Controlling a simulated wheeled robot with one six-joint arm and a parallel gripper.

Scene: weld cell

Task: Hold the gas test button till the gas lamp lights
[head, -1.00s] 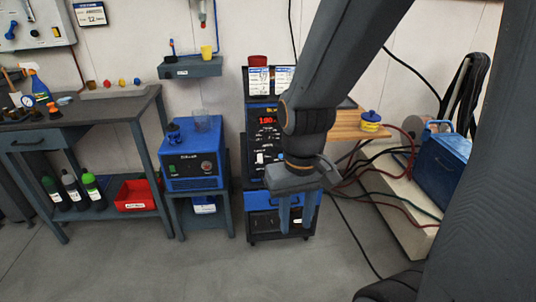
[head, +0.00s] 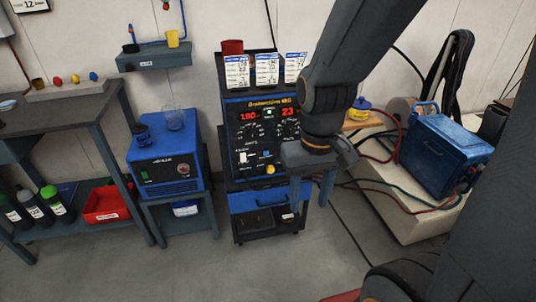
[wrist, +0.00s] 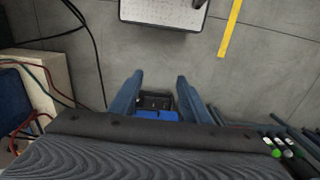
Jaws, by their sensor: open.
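The welding machine (head: 262,130) stands in the middle of the head view, its dark front panel showing red digits, knobs, a white switch (head: 243,157), a small blue button (head: 266,154) and a yellow knob (head: 270,169). A small green-white patch (head: 269,113) shows between the digits. The labels are too small to tell which control is the gas test button or which spot is the gas lamp. My gripper (head: 310,190) is open and empty, pointing down at the panel's lower right, not visibly touching it. In the wrist view the open fingers (wrist: 158,82) frame the cart's front below.
A blue cooler unit (head: 165,165) on a stand is left of the machine. A blue toolbox (head: 445,155) sits on a pale bench at right, with hoses and cables between. Several cards stand above the panel. The grey floor (head: 200,270) in front is clear.

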